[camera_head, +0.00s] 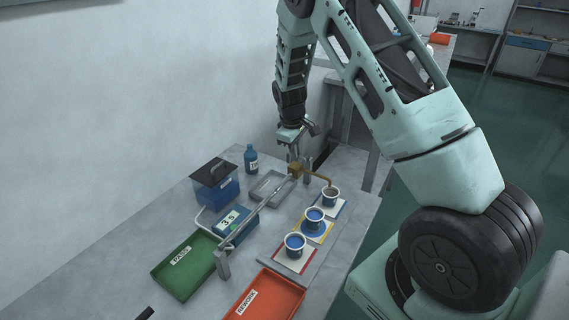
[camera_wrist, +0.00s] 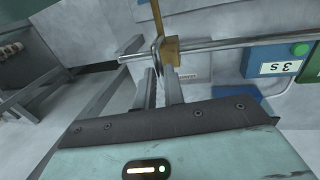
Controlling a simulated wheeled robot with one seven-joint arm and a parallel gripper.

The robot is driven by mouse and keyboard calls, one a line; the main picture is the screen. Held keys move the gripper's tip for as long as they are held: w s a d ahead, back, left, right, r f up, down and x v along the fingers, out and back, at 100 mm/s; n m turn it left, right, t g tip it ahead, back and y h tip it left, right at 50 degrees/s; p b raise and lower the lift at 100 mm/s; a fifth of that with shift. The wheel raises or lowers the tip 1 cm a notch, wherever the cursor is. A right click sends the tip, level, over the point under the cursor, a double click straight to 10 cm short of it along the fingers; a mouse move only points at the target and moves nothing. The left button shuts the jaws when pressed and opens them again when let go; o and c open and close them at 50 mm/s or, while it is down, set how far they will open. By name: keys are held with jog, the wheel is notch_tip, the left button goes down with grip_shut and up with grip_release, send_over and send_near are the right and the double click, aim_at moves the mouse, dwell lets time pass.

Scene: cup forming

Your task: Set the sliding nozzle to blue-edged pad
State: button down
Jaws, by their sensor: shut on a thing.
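The sliding nozzle is a brass block (camera_head: 295,170) on a metal rail (camera_head: 257,213), with a brass pipe reaching right and bending down. The pipe's tip is over or close to the far cup (camera_head: 331,197), which stands on the blue-edged pad (camera_head: 343,208). My gripper (camera_head: 293,156) is at the block near the rail's far end, shut on the nozzle. In the wrist view the fingers (camera_wrist: 161,80) reach the brass block (camera_wrist: 170,46); the exact grip is partly hidden. Two more cups stand on the yellow-edged pad (camera_head: 327,235) and the red-edged pad (camera_head: 288,262).
A blue box marked 3 S (camera_head: 232,225) with a green button stands left of the rail. A green tray (camera_head: 187,266), an orange tray (camera_head: 270,297), a grey tray (camera_head: 268,187), a lidded blue container (camera_head: 216,185) and a bottle (camera_head: 251,158) surround it.

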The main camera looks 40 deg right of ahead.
jog(key=shift+w+d+r, duration=0.1)
jog(key=shift+w+d, duration=0.15)
jog(key=shift+d, duration=0.25)
jog(key=shift+w+d, duration=0.2)
jog(key=shift+d, duration=0.3)
jog(key=c, duration=1.5)
grip_release()
jog(key=shift+d, duration=0.15)
jog(key=a+r+b, duration=0.1)
jog(key=r, duration=0.4)
jog(key=a+r+b, duration=0.1)
jog(key=r, duration=0.5)
jog(key=s+a+r+b, duration=0.1)
jog(key=r, duration=0.5)
jog(key=shift+s+a+b, duration=0.1)
jog(key=shift+a+b, duration=0.1)
jog(key=shift+b, duration=0.15)
